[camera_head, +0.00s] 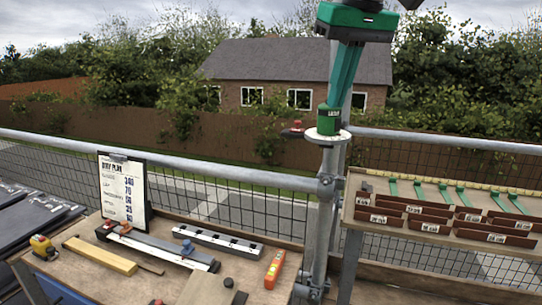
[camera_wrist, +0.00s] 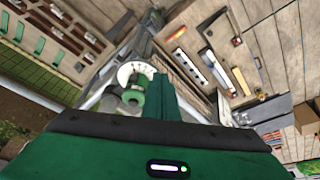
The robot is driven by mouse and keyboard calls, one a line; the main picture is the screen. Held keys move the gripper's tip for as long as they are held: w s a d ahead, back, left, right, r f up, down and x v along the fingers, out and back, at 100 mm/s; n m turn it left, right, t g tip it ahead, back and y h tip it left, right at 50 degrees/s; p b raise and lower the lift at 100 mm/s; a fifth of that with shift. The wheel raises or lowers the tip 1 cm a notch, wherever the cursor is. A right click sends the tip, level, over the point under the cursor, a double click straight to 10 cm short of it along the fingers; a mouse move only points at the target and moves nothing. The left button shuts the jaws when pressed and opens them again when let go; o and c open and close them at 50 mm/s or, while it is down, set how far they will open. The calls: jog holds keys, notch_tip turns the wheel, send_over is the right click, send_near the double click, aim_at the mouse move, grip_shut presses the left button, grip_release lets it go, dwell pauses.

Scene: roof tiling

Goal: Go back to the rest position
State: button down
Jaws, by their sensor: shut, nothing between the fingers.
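My gripper (camera_head: 335,103) hangs from the top of the head view, with its green body above and long green fingers pointing down. The fingers are shut with nothing between them. Their tips end close to a small green labelled cylinder (camera_head: 330,119) on a white round plate (camera_head: 322,136) at the post; I cannot tell whether they touch it. In the wrist view my gripper (camera_wrist: 160,78) points toward the scene below, beside the white plate (camera_wrist: 125,72) and the green cylinder (camera_wrist: 131,97).
A metal post (camera_head: 323,220) and guard rail (camera_head: 230,171) stand close by. The workbench (camera_head: 75,270) holds a clipboard (camera_head: 122,190), a yellow block (camera_head: 98,255) and an orange level (camera_head: 275,268). A shelf (camera_head: 350,215) with brown bins and green strips is at right.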

jog(key=s+d+f+m+g+h, duration=0.1)
jog(key=s+d+f+m, duration=0.25)
jog(key=d+f, duration=0.7)
jog(key=s+d+f+m+g+h, duration=0.1)
jog(key=s+d+f+m, duration=0.3)
jog(key=d+f, duration=0.6)
jog(key=s+d+f+m+g+y, duration=0.1)
jog(key=s+d+f+m, duration=0.2)
jog(key=s+d+f, duration=0.4)
jog(key=s+f, duration=0.8)
jog(key=s, duration=0.3)
jog(key=shift+d+f, duration=0.15)
jog(key=shift+f, duration=0.15)
jog(key=shift+w+f+g, duration=0.2)
jog(key=shift+w+g, duration=0.1)
jog(key=shift+w, duration=0.35)
